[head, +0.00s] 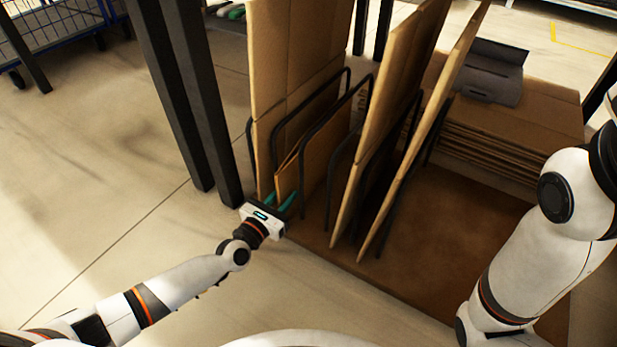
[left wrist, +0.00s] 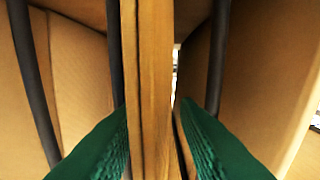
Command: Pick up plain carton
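Flat brown cartons stand on edge between black wire dividers. My left gripper (head: 279,202), with green fingers, is at the near edge of a low flat carton (head: 315,155) at the left of the rack. In the left wrist view, a carton's narrow edge (left wrist: 148,85) stands upright between the two green fingers (left wrist: 155,130). The fingers are apart, one on each side of it; a small gap shows at the right, and contact at the left is unclear. Whether this carton is plain cannot be told. My right gripper is out of view; only its arm shows at the right.
Black wire dividers (head: 322,118) flank the cartons. Taller cartons (head: 395,75) lean to the right. A stack of flat cartons (head: 500,140) with a grey item (head: 490,72) on top lies behind. Dark posts (head: 190,95) stand left of the rack.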

